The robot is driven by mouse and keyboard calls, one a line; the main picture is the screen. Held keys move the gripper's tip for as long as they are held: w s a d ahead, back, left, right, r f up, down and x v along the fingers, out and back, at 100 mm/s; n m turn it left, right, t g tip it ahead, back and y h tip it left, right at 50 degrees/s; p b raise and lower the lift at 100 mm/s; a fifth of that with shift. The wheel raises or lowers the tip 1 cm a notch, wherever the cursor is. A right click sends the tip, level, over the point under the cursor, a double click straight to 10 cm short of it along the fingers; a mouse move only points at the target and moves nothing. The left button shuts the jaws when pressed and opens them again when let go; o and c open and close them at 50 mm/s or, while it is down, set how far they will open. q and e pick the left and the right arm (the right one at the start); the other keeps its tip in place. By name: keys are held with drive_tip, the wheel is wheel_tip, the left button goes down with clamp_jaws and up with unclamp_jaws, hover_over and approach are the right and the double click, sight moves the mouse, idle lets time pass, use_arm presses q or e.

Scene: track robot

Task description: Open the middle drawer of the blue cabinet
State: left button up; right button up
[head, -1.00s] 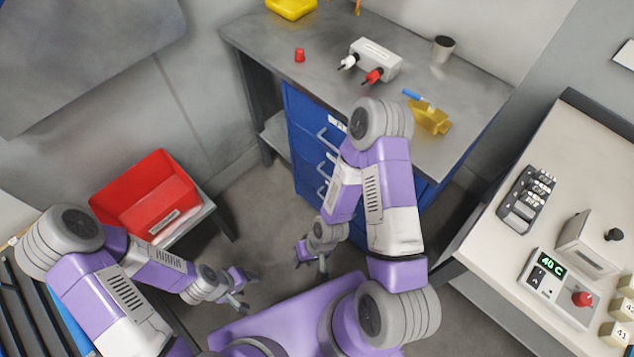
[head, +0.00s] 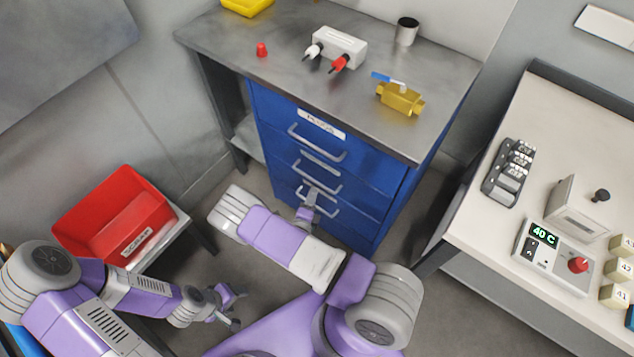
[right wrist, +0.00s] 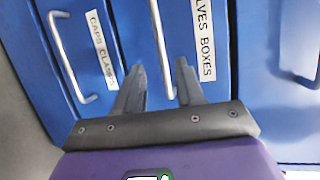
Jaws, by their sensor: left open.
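The blue cabinet (head: 400,185) stands under the grey bench, with three drawers that look shut. The middle drawer's bar handle (head: 317,172) is in the head view. In the right wrist view, the middle drawer's handle (right wrist: 160,45) shows beside a "…LVES BOXES" label (right wrist: 203,38). My right gripper (head: 314,190) is in front of the lower drawers. In the right wrist view its fingers (right wrist: 160,68) are apart, with the middle handle appearing between them; contact cannot be told. My left gripper (head: 238,306) is open and empty, low at the left, away from the cabinet.
A red bin (head: 112,215) is at the left. A light table (head: 485,205) with devices is at the right. Floor shows around the cabinet.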

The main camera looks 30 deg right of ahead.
sight(315, 181)
drive_tip(key=shift+n+t, duration=0.3)
drive_tip(key=x, duration=0.2)
drive_tip(key=b+x, duration=0.1)
drive_tip(key=x, duration=0.2)
drive_tip(key=b+x, duration=0.1)
drive_tip(key=x, duration=0.1)
drive_tip(key=shift+w+a, duration=0.1)
drive_tip(key=shift+w, duration=0.5)
clamp_jaws()
